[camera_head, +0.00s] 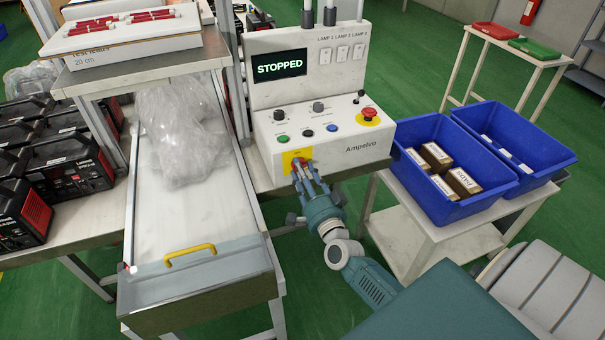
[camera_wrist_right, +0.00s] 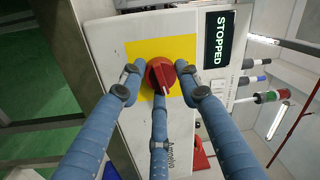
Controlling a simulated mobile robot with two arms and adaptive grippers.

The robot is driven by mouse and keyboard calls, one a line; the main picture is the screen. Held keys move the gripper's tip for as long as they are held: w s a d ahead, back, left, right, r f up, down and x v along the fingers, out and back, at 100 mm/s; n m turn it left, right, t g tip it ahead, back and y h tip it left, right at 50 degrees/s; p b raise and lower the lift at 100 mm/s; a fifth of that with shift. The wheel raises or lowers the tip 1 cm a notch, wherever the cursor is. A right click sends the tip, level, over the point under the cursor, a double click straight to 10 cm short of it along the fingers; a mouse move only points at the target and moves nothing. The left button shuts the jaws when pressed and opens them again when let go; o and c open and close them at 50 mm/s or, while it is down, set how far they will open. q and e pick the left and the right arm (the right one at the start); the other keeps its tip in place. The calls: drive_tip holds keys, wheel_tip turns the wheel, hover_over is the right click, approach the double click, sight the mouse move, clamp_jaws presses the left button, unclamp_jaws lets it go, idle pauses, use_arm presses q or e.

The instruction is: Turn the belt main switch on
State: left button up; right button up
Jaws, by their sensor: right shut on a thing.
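The belt main switch is a red rotary knob (camera_wrist_right: 161,76) on a yellow plate (camera_wrist_right: 139,54) on the front of the control box (camera_head: 322,137). In the head view the yellow plate (camera_head: 290,158) shows at the box's lower left, with the knob partly hidden by my fingers. My right gripper (camera_head: 305,172) reaches the knob from the front. In the right wrist view its blue fingers (camera_wrist_right: 162,86) are closed around the knob from several sides. The display (camera_head: 279,66) reads STOPPED. My left gripper is not in view.
The box carries a red emergency button (camera_head: 369,113) and several small buttons. A conveyor (camera_head: 202,225) with a plastic-wrapped bundle (camera_head: 177,135) is to the left. Blue crates (camera_head: 437,206) stand on a table close to the right of my arm.

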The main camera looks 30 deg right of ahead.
drive_tip(key=shift+f+m, duration=0.15)
drive_tip(key=shift+m, duration=1.05)
drive_tip(key=shift+h+b, duration=0.3)
drive_tip(key=o, duration=1.2)
drive_tip(key=shift+c, duration=0.2)
drive_tip(key=r+v, duration=0.1)
drive_tip(key=v, duration=1.1)
drive_tip(key=shift+f, duration=0.35)
drive_tip(key=shift+f, duration=0.1)
